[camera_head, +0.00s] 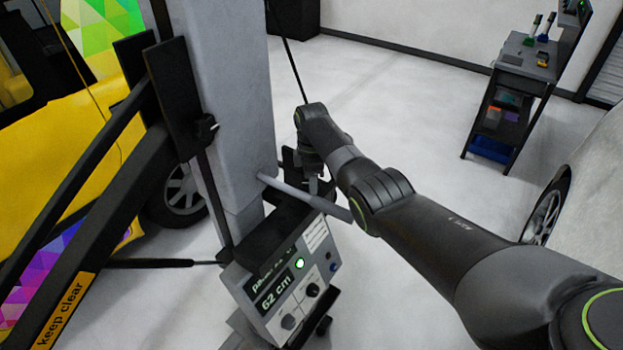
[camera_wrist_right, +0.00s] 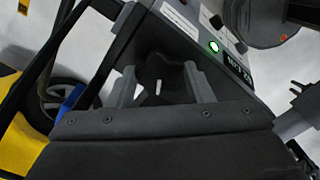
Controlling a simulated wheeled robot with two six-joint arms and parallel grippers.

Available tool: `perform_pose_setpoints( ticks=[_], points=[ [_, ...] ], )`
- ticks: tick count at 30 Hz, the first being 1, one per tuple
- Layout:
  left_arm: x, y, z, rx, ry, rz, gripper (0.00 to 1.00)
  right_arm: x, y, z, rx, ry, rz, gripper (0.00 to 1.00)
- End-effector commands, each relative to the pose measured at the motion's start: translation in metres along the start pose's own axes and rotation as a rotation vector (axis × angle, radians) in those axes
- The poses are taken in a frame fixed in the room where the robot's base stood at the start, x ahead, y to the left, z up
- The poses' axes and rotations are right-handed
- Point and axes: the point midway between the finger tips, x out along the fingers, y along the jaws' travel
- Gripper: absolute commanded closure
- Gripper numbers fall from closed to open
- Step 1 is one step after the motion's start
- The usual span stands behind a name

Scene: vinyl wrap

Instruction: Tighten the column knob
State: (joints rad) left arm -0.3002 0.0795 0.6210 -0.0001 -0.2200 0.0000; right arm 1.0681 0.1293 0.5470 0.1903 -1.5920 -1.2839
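A black lobed knob (camera_wrist_right: 160,80) with a small pale mark shows in the right wrist view, just below the control box. My right gripper (camera_wrist_right: 161,88) has its two grey fingers apart, one on each side of the knob. I cannot tell whether they touch it. In the head view my right arm reaches from the lower right to the grey column (camera_head: 222,90). There the right gripper (camera_head: 312,183) is partly hidden behind a grey bar, and I cannot make out the knob. My left gripper is not in view.
The control box (camera_head: 278,290) reads "62 cm" with a green light lit. A yellow vehicle (camera_head: 80,115) and black lift arms with a "keep clear" label stand left. A grey bar (camera_head: 300,195) crosses near my wrist. A tool cart (camera_head: 512,95) stands back right; open floor lies between.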

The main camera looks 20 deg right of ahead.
Motion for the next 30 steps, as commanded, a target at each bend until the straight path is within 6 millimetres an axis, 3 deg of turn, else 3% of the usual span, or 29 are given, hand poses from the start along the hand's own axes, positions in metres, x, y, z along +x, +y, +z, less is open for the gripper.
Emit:
perform_pose_setpoints(
  ticks=[3, 14, 30],
  points=[
    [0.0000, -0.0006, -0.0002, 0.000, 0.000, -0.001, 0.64, -0.0002, 0.0003, -0.0001, 0.000, 0.000, 0.001, 0.76],
    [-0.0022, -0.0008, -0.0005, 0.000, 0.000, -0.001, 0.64, -0.0010, 0.0004, -0.0002, 0.068, 0.000, 0.001, 0.76],
    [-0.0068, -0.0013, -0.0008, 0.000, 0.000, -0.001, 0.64, -0.0012, 0.0001, -0.0006, 0.517, 0.002, 0.003, 0.76]
  ],
)
